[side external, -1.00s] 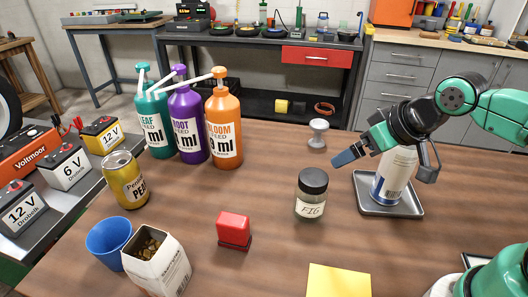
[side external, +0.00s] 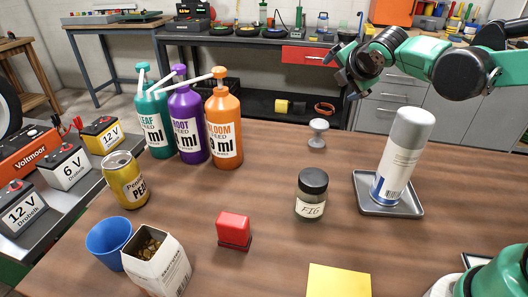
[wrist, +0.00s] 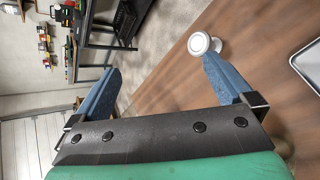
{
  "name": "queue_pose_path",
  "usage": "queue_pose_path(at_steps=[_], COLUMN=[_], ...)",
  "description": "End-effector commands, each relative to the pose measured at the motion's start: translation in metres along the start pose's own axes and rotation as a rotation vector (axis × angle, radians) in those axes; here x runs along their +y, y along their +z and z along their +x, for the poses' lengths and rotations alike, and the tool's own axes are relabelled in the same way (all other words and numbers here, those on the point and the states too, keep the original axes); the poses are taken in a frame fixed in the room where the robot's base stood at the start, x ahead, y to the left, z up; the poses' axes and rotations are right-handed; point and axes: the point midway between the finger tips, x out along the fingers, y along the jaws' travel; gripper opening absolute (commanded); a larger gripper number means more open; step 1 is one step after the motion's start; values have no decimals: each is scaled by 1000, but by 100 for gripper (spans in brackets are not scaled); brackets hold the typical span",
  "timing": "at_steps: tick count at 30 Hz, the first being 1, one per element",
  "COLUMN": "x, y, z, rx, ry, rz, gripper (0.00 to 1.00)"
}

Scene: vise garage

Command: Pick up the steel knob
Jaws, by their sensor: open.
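The steel knob (side external: 318,132) is a small pale grey, spool-shaped piece standing on the wooden table near its far edge, right of the orange bottle. In the wrist view its round top (wrist: 199,43) shows just beyond the tip of the right blue finger. My gripper (side external: 340,75) is raised above the far edge of the table, up and to the right of the knob, with nothing in it. In the wrist view its two blue fingers (wrist: 165,75) are wide apart, and the knob is not between them.
A spray can (side external: 402,155) stands tilted on a grey metal tray (side external: 372,207) at the right. A FIG jar (side external: 311,195), a red block (side external: 234,230) and a yellow pad (side external: 339,281) are nearer. Pump bottles (side external: 222,125) stand left of the knob. Table around the knob is clear.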

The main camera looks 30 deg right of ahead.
Motion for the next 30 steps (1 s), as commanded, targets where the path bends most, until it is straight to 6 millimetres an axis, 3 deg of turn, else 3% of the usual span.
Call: queue_pose_path(at_steps=[3,8,19,24,30], x=[12,21,-58,-74,-74], y=[6,10,-42,-52,-51], z=[30,62,123,136,155], rx=[-94,-220,-215,-215,-215], ry=[42,48,48,48,47], rz=[-429,-961,-957,-956,-954], gripper=[100,100,100,100,100])
